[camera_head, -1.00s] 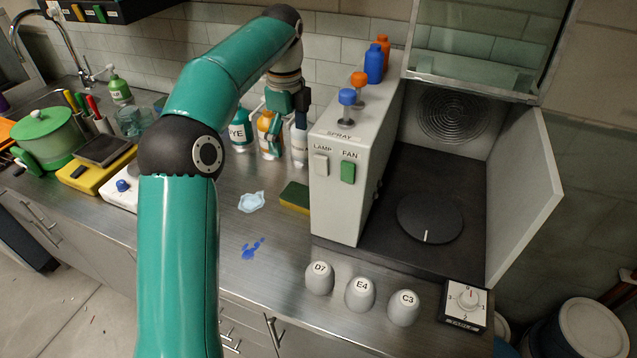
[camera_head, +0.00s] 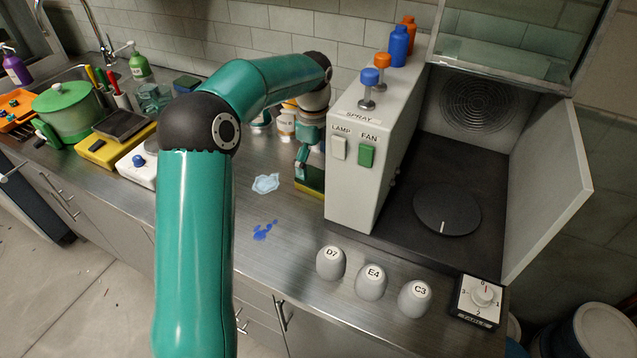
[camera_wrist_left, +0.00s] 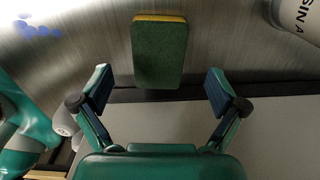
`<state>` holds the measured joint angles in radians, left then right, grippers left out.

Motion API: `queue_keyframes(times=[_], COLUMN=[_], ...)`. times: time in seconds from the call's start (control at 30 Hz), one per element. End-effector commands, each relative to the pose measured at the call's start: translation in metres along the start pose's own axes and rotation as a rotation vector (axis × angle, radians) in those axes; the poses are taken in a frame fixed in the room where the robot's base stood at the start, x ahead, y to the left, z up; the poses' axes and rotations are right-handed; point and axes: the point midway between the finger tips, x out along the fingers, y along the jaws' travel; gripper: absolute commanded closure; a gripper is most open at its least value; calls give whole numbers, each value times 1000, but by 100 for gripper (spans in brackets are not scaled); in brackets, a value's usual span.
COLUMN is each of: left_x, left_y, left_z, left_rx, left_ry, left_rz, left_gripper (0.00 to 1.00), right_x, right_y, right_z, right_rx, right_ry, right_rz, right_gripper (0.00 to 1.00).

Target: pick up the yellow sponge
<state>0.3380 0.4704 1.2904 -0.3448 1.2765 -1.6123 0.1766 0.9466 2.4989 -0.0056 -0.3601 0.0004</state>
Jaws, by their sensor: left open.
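The yellow sponge (camera_head: 310,184) with a green top lies on the metal bench against the left side of the grey spray booth. In the left wrist view the sponge (camera_wrist_left: 160,54) shows its green face and a thin yellow edge. My left gripper (camera_head: 303,162) is just above the sponge in the head view and covers part of it. In the left wrist view my left gripper (camera_wrist_left: 162,90) is open and empty, its fingers apart on either side of the sponge's line, with the sponge beyond the tips. My right gripper is in neither view.
The booth wall (camera_head: 352,178) stands close on the sponge's right. Bottles (camera_head: 286,125) stand behind. A pale blue puddle (camera_head: 266,183) and a dark blue spill (camera_head: 264,231) lie to the left.

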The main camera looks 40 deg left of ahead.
Motion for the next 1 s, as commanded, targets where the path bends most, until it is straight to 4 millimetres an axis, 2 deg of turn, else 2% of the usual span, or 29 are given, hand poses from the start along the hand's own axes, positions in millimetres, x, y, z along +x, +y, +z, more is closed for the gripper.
queue_keyframes(times=[0.3,0.57,0.67,0.83,1.0], left_x=[41,44,44,44,44], left_y=[1,1,1,1,1], left_z=[-2,-2,-2,-2,-2], left_rx=[-2,-1,-1,-1,-1], left_ry=[1,0,0,0,0], left_rz=[4,1,1,1,1], left_gripper=[3,3,16,45,45], right_x=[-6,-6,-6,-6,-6], right_y=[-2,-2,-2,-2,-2], right_z=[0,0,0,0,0], right_rx=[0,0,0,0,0], right_ry=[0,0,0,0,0], right_rz=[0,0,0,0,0], right_gripper=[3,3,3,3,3])
